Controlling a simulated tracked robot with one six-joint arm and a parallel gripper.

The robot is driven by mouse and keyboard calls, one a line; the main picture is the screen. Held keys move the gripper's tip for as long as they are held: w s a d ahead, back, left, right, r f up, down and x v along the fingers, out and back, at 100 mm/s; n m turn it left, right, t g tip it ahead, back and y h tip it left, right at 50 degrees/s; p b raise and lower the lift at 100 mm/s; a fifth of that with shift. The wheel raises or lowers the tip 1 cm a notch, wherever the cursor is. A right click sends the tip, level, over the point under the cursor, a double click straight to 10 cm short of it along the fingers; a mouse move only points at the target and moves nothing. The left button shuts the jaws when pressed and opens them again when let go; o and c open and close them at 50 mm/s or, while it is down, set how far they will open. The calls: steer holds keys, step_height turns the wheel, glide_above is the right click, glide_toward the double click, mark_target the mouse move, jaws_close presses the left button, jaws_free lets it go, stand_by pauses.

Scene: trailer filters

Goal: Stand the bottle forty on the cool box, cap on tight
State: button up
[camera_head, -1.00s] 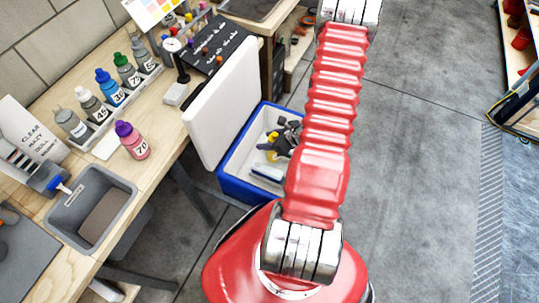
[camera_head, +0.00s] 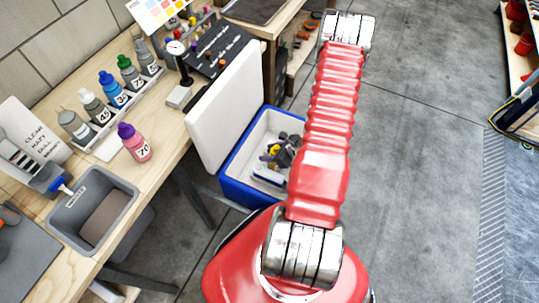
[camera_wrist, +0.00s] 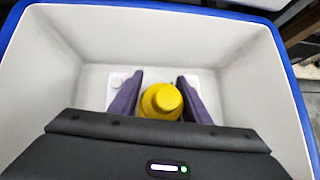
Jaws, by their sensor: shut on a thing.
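My gripper (camera_wrist: 153,98) has purple fingers and is shut on a yellow bottle (camera_wrist: 161,101). In the wrist view the bottle shows end-on between the fingers, its round yellow top towards the camera. No number on it is readable, and its lower part is hidden. The bottle is over the inside of the blue cool box (camera_wrist: 296,95), which has white inner walls. In the head view the cool box (camera_head: 233,191) stands open beside the bench, and my dark gripper (camera_head: 283,153) shows in its opening, partly hidden by my arm. I cannot tell whether the bottle touches the floor.
The white lid (camera_head: 228,105) stands raised on the bench side. Pale items lie on the box floor (camera_wrist: 117,82). The bench holds several numbered bottles in a rack (camera_head: 112,120), a pink bottle 70 (camera_head: 135,146) and a grey bin (camera_head: 72,238). Floor to the right is clear.

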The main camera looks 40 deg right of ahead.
steer(key=shift+f, duration=1.1)
steer(key=o, duration=1.1)
steer(key=shift+o, duration=0.2)
steer(key=v, duration=1.2)
